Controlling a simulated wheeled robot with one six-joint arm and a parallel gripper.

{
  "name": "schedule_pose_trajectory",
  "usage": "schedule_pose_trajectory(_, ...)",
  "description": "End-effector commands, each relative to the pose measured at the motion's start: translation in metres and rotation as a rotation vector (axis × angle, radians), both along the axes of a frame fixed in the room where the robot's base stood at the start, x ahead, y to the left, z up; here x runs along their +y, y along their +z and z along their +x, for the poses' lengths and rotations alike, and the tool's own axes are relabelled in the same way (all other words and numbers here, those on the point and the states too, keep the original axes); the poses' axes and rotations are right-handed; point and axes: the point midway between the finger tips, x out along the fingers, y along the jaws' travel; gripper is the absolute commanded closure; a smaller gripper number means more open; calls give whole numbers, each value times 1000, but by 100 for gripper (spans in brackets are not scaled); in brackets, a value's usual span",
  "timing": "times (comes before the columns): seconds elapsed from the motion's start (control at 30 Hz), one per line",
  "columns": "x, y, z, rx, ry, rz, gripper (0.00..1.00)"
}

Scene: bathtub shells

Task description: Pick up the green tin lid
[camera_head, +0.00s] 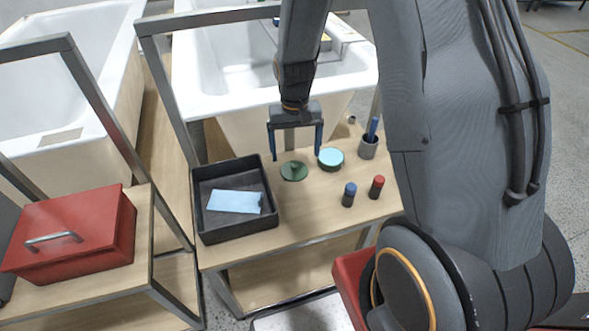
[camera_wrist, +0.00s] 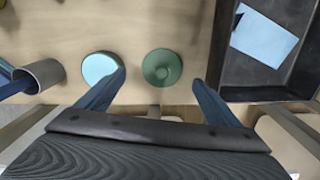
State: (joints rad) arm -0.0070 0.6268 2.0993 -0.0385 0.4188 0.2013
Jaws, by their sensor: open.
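In the wrist view the green lid (camera_wrist: 162,67) shows from above, ahead of the finger gap and roughly centred between the fingers. My gripper (camera_head: 297,157) points down with its two blue fingers spread wide, above the table and near the lid. In the wrist view my gripper (camera_wrist: 160,80) is open and empty. The height between fingertips and lid is hard to tell.
The light-blue tin (camera_head: 331,158) stands close by the right finger. The black tray (camera_head: 274,199) with a blue sheet (camera_head: 234,202) lies left. A grey cup (camera_head: 368,148) and two small bottles, blue-capped (camera_head: 349,194) and red-capped (camera_head: 377,187), stand right. Bathtubs stand behind.

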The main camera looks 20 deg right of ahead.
Motion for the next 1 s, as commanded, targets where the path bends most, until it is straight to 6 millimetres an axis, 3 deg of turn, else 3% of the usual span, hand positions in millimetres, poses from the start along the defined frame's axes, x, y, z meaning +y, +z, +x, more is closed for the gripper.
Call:
schedule_pose_trajectory(0.53, 3, -55, 3, 2, 0, 0, 13)
schedule_pose_trajectory(0.9, 3, -62, 3, -1, 0, 0, 13)
schedule_pose_trajectory(1.0, 3, -62, 3, -1, 0, 0, 30)
